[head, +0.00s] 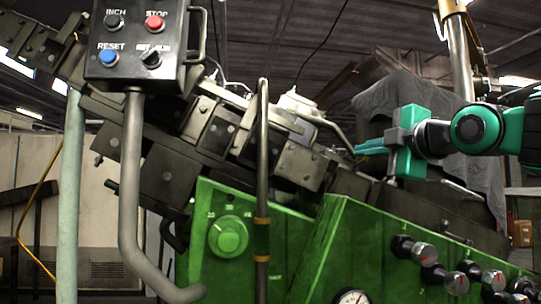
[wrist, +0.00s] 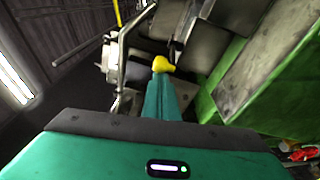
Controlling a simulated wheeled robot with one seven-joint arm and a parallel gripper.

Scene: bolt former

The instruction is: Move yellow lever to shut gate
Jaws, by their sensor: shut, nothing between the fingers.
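My gripper (head: 358,150) is teal and reaches in from the right in the head view, its fingers pointing left over the dark machine block. In the wrist view, my gripper (wrist: 165,82) has its fingers together with nothing between them. A rounded yellow knob (wrist: 163,64), apparently the end of the yellow lever, lies right at the fingertips in the wrist view. I cannot tell whether the fingers touch it. In the head view I cannot make out this knob. The gate cannot be told apart from the other dark machine parts.
A control box (head: 139,45) with buttons hangs at upper left. A vertical bent bar (head: 263,120) stands in front of the machine. The green housing (head: 345,245) with several black knobs lies below my arm. A grey draped cover (head: 400,93) is behind my gripper.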

